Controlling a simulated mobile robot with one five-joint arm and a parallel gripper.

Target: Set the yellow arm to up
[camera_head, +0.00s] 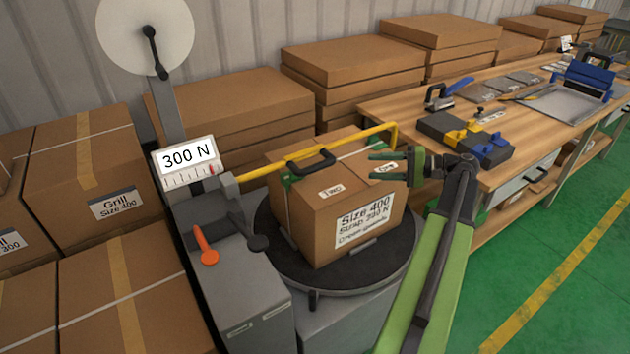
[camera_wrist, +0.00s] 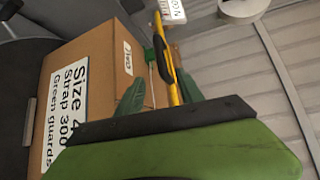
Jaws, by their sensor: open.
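The yellow arm (camera_head: 262,171) is a long bent bar hinged at the strapping machine (camera_head: 215,215). It lies low over the cardboard box (camera_head: 345,195), rising slightly to the right, with its end bent downward. A black handle (camera_head: 311,162) shows by the bar over the box. My gripper (camera_head: 372,168) is open at the box's right side, just below the bar's far end, fingers pointing left. In the wrist view, the yellow arm (camera_wrist: 174,95) runs between my green fingers. I cannot tell whether they touch it.
The box sits on a round dark turntable (camera_head: 392,270). An orange lever (camera_head: 206,247) and a 300 N scale (camera_head: 189,160) are on the machine. A workbench (camera_head: 395,95) with tools stands at the right. Boxes stack behind and left. Green floor is clear at right.

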